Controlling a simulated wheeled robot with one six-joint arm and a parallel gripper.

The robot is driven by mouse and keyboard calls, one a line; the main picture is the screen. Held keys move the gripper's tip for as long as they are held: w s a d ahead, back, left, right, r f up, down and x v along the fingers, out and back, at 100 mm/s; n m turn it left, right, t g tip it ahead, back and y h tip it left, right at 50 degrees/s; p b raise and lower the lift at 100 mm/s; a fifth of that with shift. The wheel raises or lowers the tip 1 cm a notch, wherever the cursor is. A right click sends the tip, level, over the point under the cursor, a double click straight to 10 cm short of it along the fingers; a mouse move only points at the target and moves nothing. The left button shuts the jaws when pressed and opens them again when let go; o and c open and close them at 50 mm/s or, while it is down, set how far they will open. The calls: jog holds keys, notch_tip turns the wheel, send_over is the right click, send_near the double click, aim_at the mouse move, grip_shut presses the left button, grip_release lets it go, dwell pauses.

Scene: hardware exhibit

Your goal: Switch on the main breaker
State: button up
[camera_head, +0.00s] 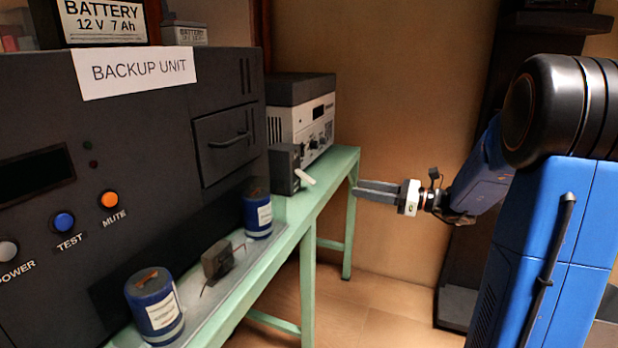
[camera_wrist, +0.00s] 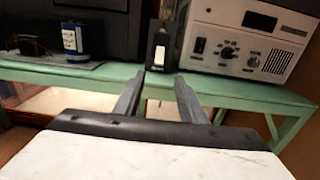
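A small dark box with a white lever, apparently the main breaker (camera_head: 283,170), stands on the green bench. Its white lever (camera_head: 305,177) sticks out from the front and slopes down. In the wrist view the breaker (camera_wrist: 152,62) is ahead, near the middle, with the lever (camera_wrist: 159,52) on its face. My gripper (camera_head: 361,188) is right of the breaker in the head view, in the air off the bench and apart from the lever. In the wrist view the two fingers (camera_wrist: 159,77) are spread with nothing between them, pointing toward the breaker.
The green bench (camera_head: 323,188) also carries a light grey instrument (camera_head: 305,124) with knobs, close beside the breaker. The large dark backup unit (camera_head: 130,165) has power, test and mute buttons. Blue cylinders (camera_head: 155,308) stand before it. Floor in front of the bench is clear.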

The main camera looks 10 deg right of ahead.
aim_at(311, 179)
jog(key=x, duration=1.7)
jog(key=shift+a, duration=0.15)
grip_shut()
